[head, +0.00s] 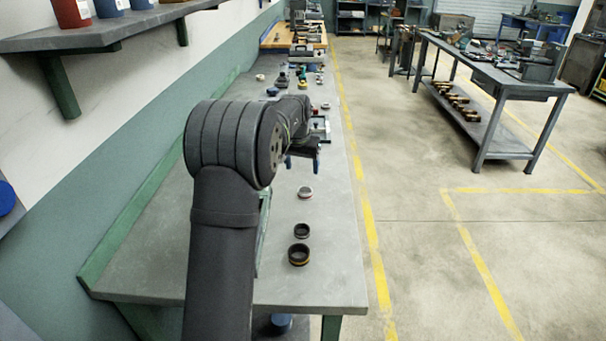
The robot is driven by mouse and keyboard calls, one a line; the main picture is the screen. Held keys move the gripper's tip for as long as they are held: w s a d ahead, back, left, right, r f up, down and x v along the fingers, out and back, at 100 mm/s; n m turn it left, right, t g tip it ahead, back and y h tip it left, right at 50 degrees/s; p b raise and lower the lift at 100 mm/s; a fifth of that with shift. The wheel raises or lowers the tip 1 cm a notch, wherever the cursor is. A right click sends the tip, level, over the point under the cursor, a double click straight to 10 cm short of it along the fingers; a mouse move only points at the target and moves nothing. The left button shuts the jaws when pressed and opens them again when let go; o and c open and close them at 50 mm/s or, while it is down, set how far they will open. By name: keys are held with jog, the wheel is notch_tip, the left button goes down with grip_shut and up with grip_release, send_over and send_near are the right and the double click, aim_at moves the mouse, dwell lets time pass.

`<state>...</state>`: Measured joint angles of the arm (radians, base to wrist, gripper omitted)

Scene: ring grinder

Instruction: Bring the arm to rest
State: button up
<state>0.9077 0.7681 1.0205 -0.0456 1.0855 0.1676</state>
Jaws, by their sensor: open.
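My arm rises from the bottom of the head view and bends at a large dark joint over the workbench (330,285). My gripper (303,163) is at the far end of the arm, above the bench. Its two blue-tipped fingers are apart, and nothing shows between them. The arm hides part of the bench's left side.
Several small tools and parts (300,75) stand farther back on the bench. A wall shelf (95,35) with cans overhangs at the upper left. A second grey table (490,75) stands across the aisle. The bench's front right area is clear beside the rings.

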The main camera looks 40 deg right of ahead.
aim_at(305, 188)
jog(key=shift+r, duration=0.25)
jog(key=x, duration=1.2)
jog(key=shift+s+a+f, duration=0.1)
jog(key=shift+s, duration=0.05)
notch_tip(305, 188, up, 2)
jog(key=shift+r, duration=0.9)
